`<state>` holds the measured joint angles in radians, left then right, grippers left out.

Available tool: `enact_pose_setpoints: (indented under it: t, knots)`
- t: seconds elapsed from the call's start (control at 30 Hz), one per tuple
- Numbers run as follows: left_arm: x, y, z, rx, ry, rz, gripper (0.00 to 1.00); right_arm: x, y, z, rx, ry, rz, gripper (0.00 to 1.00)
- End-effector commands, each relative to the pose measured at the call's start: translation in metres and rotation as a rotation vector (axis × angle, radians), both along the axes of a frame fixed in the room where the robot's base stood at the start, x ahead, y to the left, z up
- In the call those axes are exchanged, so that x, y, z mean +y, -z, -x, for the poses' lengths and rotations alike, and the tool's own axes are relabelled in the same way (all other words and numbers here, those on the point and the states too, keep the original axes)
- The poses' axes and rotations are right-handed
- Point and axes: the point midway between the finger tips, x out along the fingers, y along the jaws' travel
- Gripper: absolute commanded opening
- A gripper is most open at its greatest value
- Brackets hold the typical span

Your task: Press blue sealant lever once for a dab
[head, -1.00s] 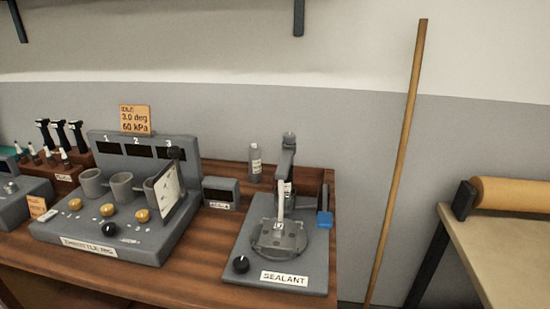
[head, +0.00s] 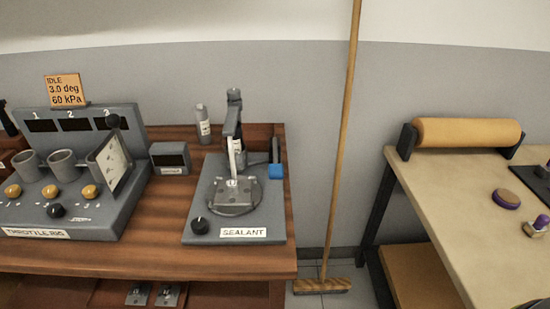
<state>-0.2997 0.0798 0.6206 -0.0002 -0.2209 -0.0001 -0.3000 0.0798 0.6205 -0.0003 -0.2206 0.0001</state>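The sealant station (head: 195,233) is a grey base labelled SEALANT at the right end of the wooden bench. Its blue lever (head: 276,171) sticks out on the right side of the station, near the bench's right edge. A dispenser arm (head: 232,125) stands at the back, with its pale nozzle (head: 233,158) pointing down over a round grey plate (head: 240,209) that carries a metal part. A black knob (head: 200,226) is at the front left of the base. Neither of my grippers shows in the head view.
The throttle rig (head: 95,225) stands left of the station, with a small grey display box (head: 170,158) and a grey bottle (head: 203,124) between and behind. A broom (head: 338,150) leans right of the bench. A beige table (head: 440,190) with a yellow roll (head: 468,132) stands farther right.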

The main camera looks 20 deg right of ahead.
Motion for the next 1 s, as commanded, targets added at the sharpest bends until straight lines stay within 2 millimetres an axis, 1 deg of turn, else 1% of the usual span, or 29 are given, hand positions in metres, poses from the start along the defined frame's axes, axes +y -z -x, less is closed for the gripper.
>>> enact_pose_setpoints:
  t: [0.03,0.27,1.0]
  knots:
    - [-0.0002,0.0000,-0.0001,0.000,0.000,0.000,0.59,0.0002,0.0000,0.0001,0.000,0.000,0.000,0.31]
    - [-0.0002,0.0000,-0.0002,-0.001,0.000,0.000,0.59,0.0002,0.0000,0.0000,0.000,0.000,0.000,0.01]
    - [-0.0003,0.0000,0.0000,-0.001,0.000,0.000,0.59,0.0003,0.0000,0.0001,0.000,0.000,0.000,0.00]
